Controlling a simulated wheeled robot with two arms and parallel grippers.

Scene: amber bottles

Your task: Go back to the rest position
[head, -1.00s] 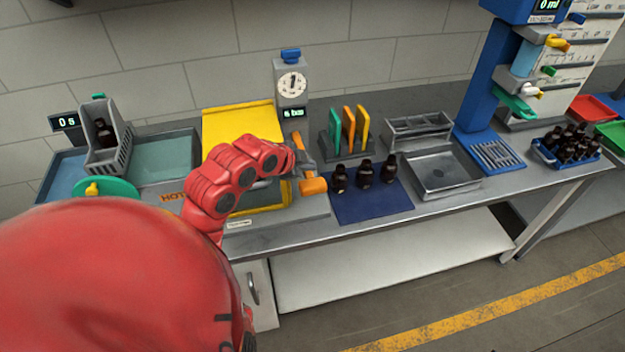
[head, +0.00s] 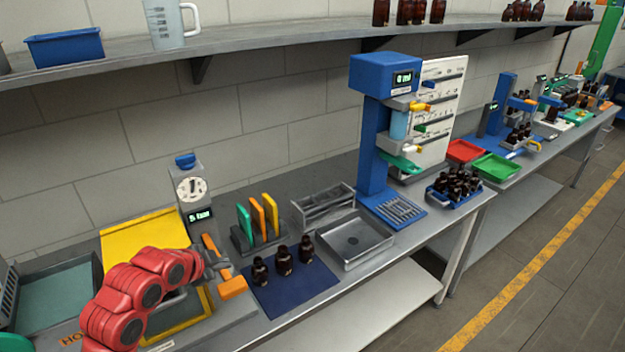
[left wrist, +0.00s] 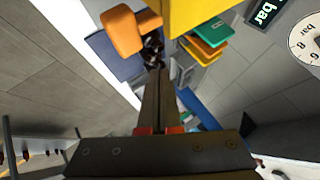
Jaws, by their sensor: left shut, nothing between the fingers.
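My left gripper (head: 218,264) hangs at the end of my red arm, close to the orange handle (head: 233,287) of the yellow press station (head: 145,236). Its fingers are shut with nothing between them; they show together in the left wrist view (left wrist: 157,72). The orange handle also shows there (left wrist: 121,32), just beyond and left of the fingertips, apart from them. My right gripper is in neither view.
Three amber bottles (head: 283,262) stand on a blue mat (head: 290,292) right of the press. A gauge post (head: 195,200) stands behind it. A metal tray (head: 355,240), a blue dispenser (head: 375,150) and a rack of bottles (head: 455,187) lie further right. A shelf (head: 280,37) runs above.

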